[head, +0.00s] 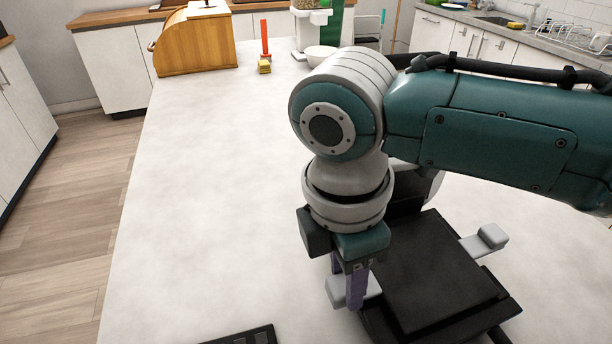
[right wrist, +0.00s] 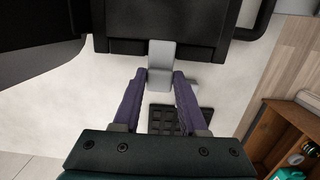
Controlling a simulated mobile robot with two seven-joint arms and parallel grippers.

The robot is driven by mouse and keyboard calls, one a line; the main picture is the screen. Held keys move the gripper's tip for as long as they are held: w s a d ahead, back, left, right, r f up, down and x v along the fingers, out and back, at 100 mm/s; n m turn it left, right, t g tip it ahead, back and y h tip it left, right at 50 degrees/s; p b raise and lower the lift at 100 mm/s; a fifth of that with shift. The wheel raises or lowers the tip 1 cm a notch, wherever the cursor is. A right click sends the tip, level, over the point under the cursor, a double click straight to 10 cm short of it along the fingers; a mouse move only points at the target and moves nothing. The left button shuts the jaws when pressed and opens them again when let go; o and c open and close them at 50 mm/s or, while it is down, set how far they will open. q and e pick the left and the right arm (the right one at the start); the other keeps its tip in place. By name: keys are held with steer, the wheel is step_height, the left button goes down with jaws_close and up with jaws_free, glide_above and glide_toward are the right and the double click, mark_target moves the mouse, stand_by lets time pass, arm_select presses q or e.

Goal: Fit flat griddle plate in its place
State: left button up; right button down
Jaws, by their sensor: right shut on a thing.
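The flat griddle plate (head: 430,268) is a smooth black square with a pale grey tab on its left and right sides. It lies over the dark base (head: 507,312) of an appliance on the white table. I cannot tell whether it is fully seated. My right gripper (head: 352,298) points down at the plate's left side, its purple fingers shut on the grey tab (head: 337,291). In the right wrist view the fingertips (right wrist: 160,76) are either side of this tab (right wrist: 161,56), against the black plate edge. My left gripper is not in view.
A black gridded plate (head: 245,337) lies at the table's near edge; it also shows in the right wrist view (right wrist: 182,118). A wooden bread box (head: 197,42), a red-handled tool (head: 265,45) and a bowl (head: 320,56) stand far back. The table's left half is clear.

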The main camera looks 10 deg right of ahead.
stand_by(0.8)
steer(key=shift+f+b, duration=0.45)
steer(key=shift+f, duration=0.55)
stand_by(0.4)
steer(key=shift+c, duration=0.2)
jaws_free()
stand_by(0.6)
steer(key=shift+r, duration=0.15)
